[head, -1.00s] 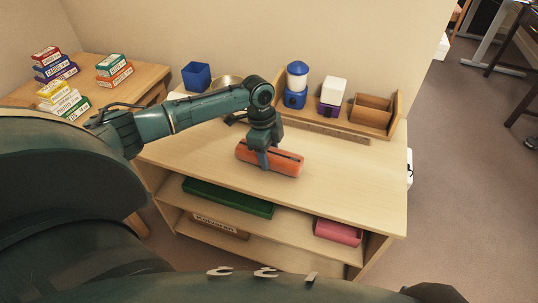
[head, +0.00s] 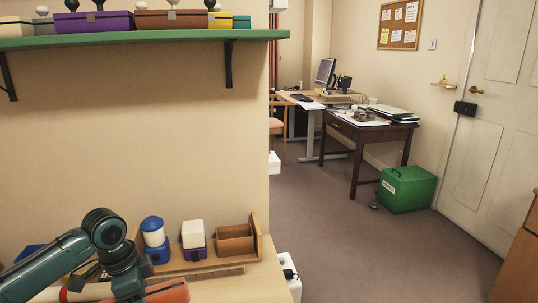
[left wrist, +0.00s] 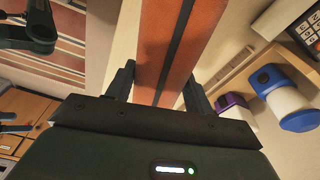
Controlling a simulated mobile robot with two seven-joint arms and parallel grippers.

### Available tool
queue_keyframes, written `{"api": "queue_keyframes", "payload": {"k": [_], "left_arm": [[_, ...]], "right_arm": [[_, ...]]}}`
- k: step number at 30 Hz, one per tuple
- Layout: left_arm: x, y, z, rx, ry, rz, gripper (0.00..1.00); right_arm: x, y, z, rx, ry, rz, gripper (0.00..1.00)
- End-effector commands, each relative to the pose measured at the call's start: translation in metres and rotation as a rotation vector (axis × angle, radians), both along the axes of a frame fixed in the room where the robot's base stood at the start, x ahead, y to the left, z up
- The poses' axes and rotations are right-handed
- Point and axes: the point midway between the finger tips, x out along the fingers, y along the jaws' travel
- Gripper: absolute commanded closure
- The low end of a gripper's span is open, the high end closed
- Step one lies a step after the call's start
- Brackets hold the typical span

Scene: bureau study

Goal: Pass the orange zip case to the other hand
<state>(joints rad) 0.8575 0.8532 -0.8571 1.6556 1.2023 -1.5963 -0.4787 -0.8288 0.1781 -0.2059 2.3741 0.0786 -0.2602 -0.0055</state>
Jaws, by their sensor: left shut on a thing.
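The orange zip case (head: 168,292) shows at the bottom edge of the head view, cut off by the frame. My left gripper (head: 128,287) is on it there, its fingertips hidden. In the left wrist view the orange case (left wrist: 160,40), with a dark stripe along it, runs between the two fingers of my left gripper (left wrist: 160,88), which is shut on it. I cannot tell whether the case touches the shelf top. My right gripper is not in the head view. Dark parts at the left of the left wrist view may be mine, but their state is unclear.
The wooden shelf top (head: 235,285) holds a blue-and-white jar (head: 154,238), a purple-and-white jar (head: 193,240) and a wooden box (head: 235,242) at its back. A green wall shelf (head: 150,36) hangs above. Open floor lies right, with a desk (head: 370,130) and green box (head: 406,189).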

Motion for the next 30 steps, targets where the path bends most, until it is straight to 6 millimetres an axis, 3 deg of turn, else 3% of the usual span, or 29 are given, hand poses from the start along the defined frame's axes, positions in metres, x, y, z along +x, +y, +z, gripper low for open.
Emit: {"api": "queue_keyframes", "payload": {"k": [9,20,22,30], "left_arm": [[-0.020,-0.044,0.037,-0.002,-0.004,0.489,0.73],[-0.052,-0.081,0.072,-0.002,-0.003,1.070,0.73],[-0.058,-0.080,0.102,0.001,0.002,1.086,0.73],[-0.078,-0.081,0.164,0.002,0.005,1.081,0.73]], "right_arm": [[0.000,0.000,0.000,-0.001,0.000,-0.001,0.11],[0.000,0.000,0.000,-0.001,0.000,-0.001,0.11],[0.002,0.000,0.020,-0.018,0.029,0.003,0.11],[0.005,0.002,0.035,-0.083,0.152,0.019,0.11]]}}
